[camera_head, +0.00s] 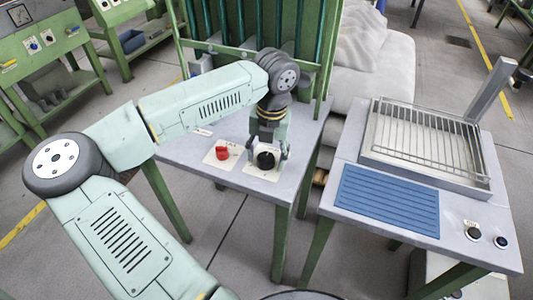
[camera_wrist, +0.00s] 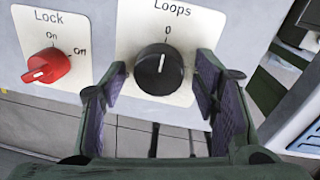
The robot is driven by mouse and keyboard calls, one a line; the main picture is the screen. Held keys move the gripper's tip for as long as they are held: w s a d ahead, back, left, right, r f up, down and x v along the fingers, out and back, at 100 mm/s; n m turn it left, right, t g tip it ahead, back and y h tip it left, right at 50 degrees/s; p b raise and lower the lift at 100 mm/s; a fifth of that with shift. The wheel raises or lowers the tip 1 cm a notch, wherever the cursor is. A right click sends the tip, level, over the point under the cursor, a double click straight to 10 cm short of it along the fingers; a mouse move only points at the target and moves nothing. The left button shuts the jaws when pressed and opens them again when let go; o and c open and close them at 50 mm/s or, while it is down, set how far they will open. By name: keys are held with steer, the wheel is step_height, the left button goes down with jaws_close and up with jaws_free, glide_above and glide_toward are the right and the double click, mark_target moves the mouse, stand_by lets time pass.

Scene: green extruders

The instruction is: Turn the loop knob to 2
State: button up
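The loop knob (camera_wrist: 159,72) is a round black knob with a white pointer line, on a white plate (camera_wrist: 191,30) marked "Loops". Its pointer is near the "0" mark at the top; no 2 can be read. In the head view the black knob (camera_head: 266,158) sits on the front of a grey table. My gripper (camera_wrist: 160,88) is open, with one finger on each side of the knob. A gap shows between the knob and the right finger; whether the left finger touches it is unclear. My gripper also shows in the head view (camera_head: 266,150), above the knob.
A red Lock knob (camera_wrist: 46,66) on its own plate, marked On and Off, is left of the loop knob. Green posts (camera_head: 235,25) rise behind the table. To the right stands another table with a wire rack (camera_head: 427,138) and a blue ribbed mat (camera_head: 387,200).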

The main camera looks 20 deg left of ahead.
steer(key=c, duration=1)
steer(key=shift+f+b, duration=0.1)
steer(key=shift+b, duration=0.25)
